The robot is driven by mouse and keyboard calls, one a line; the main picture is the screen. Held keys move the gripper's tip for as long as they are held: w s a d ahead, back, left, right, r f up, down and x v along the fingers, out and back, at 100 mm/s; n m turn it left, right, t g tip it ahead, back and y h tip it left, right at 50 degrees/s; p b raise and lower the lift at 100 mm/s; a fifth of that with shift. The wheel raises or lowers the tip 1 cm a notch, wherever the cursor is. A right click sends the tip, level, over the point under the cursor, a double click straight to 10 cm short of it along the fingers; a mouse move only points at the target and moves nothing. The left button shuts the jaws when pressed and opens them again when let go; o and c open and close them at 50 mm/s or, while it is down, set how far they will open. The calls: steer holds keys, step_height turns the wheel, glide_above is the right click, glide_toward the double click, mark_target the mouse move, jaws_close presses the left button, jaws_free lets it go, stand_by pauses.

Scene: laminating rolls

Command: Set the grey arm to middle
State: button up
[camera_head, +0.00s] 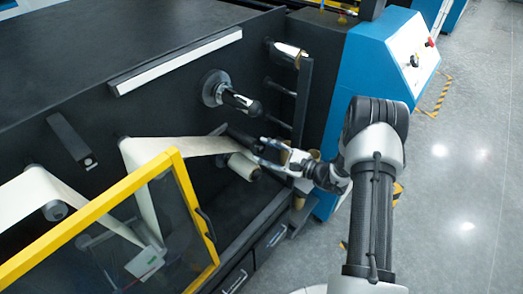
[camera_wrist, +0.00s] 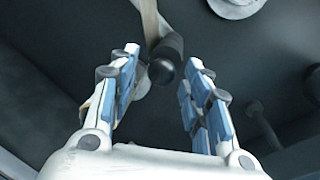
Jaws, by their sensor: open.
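A dark grey arm (camera_head: 236,136) with a rounded black end sticks out from the black machine panel, beside the cream web. In the wrist view the dark end of this arm (camera_wrist: 165,62) lies between my fingertips, with gaps on both sides. My gripper (camera_head: 259,148) is open in front of the panel and also shows in the wrist view (camera_wrist: 161,60). Its blue-padded fingers stand on either side of the arm's end, and I see no firm contact. The arm's pivot is partly hidden in both views.
The cream web (camera_head: 178,147) runs left of my gripper. A pale roll (camera_head: 244,166) sits just below. A round flange with a black-ended shaft (camera_head: 216,88) is above. A yellow-framed guard (camera_head: 120,205) stands at lower left; a blue cabinet (camera_head: 355,80) is at right. Open floor lies right.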

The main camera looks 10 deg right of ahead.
steer(key=v, duration=1)
steer(key=shift+s, duration=0.1)
steer(key=s+a+r+n+g, duration=1.1)
steer(key=s+a+r, duration=0.1)
steer(key=a+r, duration=0.3)
steer(key=s+d+r+n+t+h, duration=0.1)
steer(key=s+d+r+n+h, duration=0.1)
steer(key=s+h, duration=0.4)
steer(key=s+d+r+n+t+h, duration=0.2)
steer(key=s+r+n+h, duration=0.3)
steer(key=s, duration=0.6)
steer(key=shift+d+r+n+t+h, duration=0.15)
steer(key=shift+d+n+t+h, duration=0.3)
steer(key=shift+n, duration=0.75)
steer(key=shift+g, duration=0.25)
steer(key=shift+c, duration=0.5)
